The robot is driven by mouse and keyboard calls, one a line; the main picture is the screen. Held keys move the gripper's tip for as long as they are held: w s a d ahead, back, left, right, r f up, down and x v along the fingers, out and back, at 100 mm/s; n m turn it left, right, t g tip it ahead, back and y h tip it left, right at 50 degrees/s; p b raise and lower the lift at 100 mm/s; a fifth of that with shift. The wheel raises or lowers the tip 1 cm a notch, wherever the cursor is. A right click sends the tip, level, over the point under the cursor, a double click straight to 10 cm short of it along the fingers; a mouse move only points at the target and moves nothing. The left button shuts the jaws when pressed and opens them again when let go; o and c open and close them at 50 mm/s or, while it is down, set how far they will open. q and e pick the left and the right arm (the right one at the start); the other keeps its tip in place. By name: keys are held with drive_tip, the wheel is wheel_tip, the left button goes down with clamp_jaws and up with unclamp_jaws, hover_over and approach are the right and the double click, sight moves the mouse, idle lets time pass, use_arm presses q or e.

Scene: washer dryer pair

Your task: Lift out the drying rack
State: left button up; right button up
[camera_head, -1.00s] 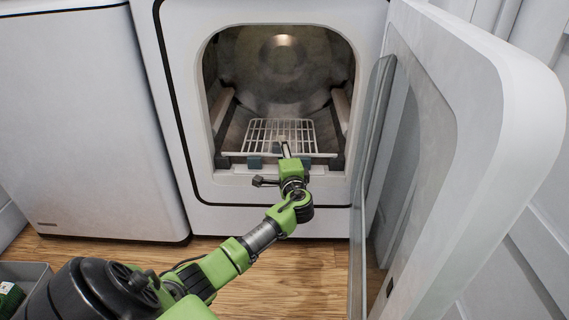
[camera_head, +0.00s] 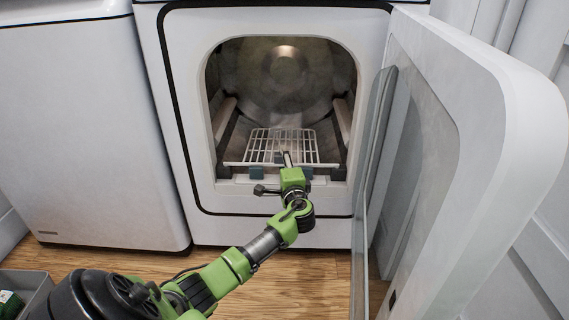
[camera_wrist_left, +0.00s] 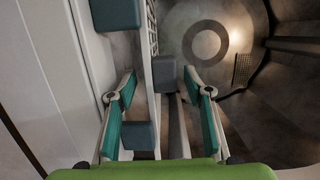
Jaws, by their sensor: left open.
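The drying rack (camera_head: 268,146) is a white wire grid lying inside the open dryer drum in the head view, its front edge at the round-cornered opening. In the left wrist view, my left gripper (camera_wrist_left: 164,104) is open, with one teal-padded finger on each side of the rack's pale front bar (camera_wrist_left: 151,90). A gap shows between the fingers and the bar. Part of the grid shows at the top of that view. My right gripper is not in view.
The dryer (camera_head: 190,110) has its door (camera_head: 480,130) swung open to the right, close beside my arm. Blue-grey blocks (camera_head: 257,173) sit at the rack's front. A white appliance (camera_head: 90,120) stands left. A grey bin (camera_head: 35,288) is on the wooden floor at lower left.

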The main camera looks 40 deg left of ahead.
use_arm(q)
drive_tip(key=v, duration=1.2)
